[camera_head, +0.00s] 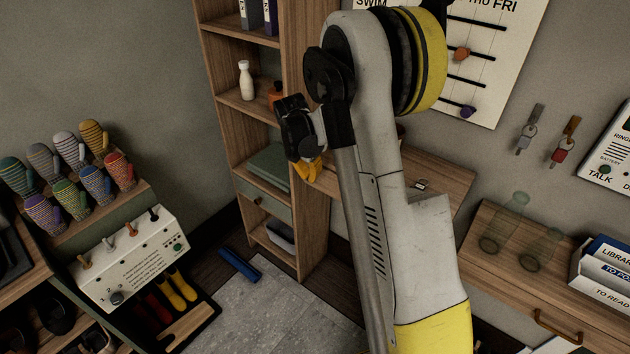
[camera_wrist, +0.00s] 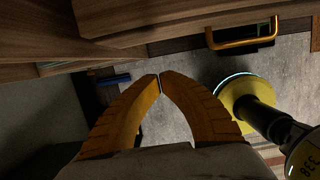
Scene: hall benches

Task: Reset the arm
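My gripper (camera_head: 308,172) hangs below the raised, folded arm in the head view, in front of the wooden shelf unit. In the wrist view its two orange fingers (camera_wrist: 160,80) curve together and their tips meet, with nothing visible between them. The fingers are partly hidden by the wrist in the head view.
A wooden shelf unit (camera_head: 296,222) stands close behind my gripper. A wooden desk (camera_head: 560,282) with two glasses is at the right. A mitten rack and a white switch box (camera_head: 132,258) are at the left. A blue object (camera_head: 239,265) lies on the floor near the grey rug.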

